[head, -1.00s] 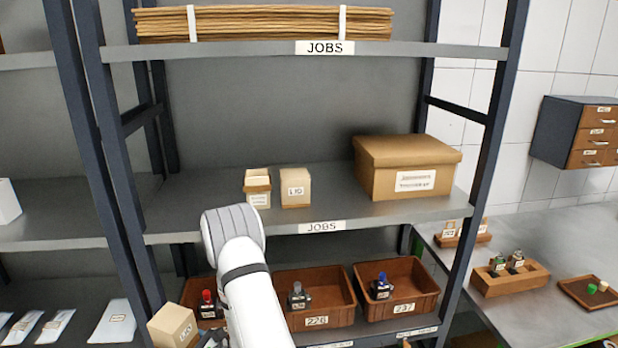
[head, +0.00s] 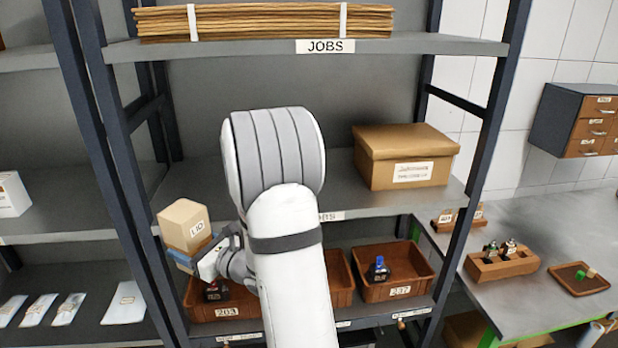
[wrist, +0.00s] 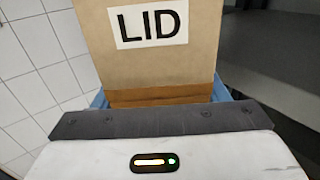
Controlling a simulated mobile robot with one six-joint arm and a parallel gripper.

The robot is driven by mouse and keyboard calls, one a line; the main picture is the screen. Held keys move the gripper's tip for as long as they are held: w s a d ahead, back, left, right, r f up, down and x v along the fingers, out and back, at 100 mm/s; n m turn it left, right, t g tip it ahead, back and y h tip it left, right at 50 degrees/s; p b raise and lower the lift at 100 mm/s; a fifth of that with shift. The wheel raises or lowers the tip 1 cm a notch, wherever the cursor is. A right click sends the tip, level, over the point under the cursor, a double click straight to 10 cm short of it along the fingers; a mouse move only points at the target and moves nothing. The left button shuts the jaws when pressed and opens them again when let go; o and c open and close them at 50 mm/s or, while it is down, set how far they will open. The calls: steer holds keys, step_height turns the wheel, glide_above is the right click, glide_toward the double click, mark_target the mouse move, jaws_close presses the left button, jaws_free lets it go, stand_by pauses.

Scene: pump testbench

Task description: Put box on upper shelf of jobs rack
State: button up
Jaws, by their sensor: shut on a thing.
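A small tan cardboard box with a LID label (head: 183,226) is held in my gripper (head: 186,257), whose blue fingers clasp its lower part. The box is slightly tilted in the head view, in front of the left end of the rack's middle shelf, and touches nothing else that I can see. In the wrist view the box (wrist: 150,65) stands upright between the fingers, its label facing the camera. The jobs rack has a top shelf (head: 420,46) and a middle shelf (head: 385,205), both with JOBS labels; my arm partly covers the middle one.
A large brown carton (head: 405,158) sits at the right of the middle shelf. Flat cardboard (head: 265,22) lies on the top shelf. Brown bins (head: 395,270) stand on the lower shelf. A dark rack post (head: 125,170) is close left of the held box.

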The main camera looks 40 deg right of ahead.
steer(key=d+r+m+h, duration=0.1)
steer(key=d+r, duration=0.3)
steer(key=r, duration=0.9)
steer(key=d+r+m+h, duration=0.1)
steer(key=d+r, duration=0.4)
steer(key=r, duration=0.9)
steer(key=shift+w+t+h, duration=0.2)
steer(key=shift+t+h, duration=0.2)
steer(key=shift+h, duration=0.1)
steer(key=shift+d+r, duration=0.1)
steer(key=shift+s+d, duration=0.1)
